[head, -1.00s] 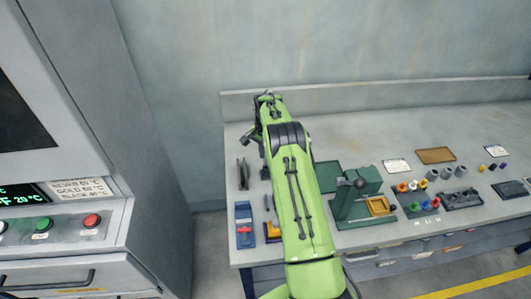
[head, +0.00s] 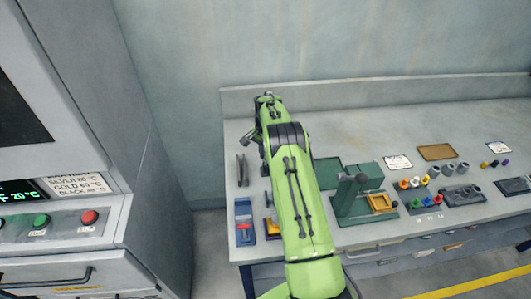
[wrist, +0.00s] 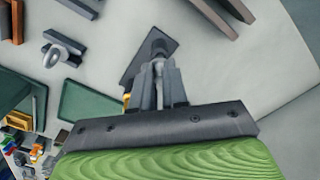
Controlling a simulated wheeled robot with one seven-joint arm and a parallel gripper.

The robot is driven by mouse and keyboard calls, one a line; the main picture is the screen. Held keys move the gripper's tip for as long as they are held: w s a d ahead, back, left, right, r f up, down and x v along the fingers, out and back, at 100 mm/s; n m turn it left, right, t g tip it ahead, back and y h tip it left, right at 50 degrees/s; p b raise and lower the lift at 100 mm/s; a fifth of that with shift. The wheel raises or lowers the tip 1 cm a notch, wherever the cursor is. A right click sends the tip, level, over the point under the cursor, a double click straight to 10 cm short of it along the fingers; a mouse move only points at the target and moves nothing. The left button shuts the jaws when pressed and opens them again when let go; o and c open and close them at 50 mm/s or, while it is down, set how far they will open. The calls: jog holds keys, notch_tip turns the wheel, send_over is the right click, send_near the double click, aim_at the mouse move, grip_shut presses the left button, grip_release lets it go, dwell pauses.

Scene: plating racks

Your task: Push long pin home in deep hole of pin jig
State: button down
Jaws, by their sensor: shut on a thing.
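My gripper (wrist: 160,88) shows in the wrist view with its grey fingers close together on a slim light-grey piece (wrist: 158,69), which looks like the long pin. Most of the piece is hidden by the fingers. Just beyond the fingertips is a dark grey block (wrist: 138,66), which may be the pin jig; the deep hole cannot be made out. I cannot tell whether the pin is in it or how deep. In the head view my green arm covers the gripper and the pin.
A blue holder (head: 244,220) with a red part stands left. Racks with coloured pegs (head: 416,183) lie farther right. The bench's back is mostly clear.

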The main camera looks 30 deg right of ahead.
jog(key=shift+f+b, duration=0.75)
jog(key=shift+f, duration=0.35)
jog(key=c, duration=1.1)
grip_release()
jog(key=shift+r, duration=0.15)
notch_tip(320, 180, up, 16)
jog(key=shift+f+p, duration=0.2)
jog(key=shift+p, duration=0.8)
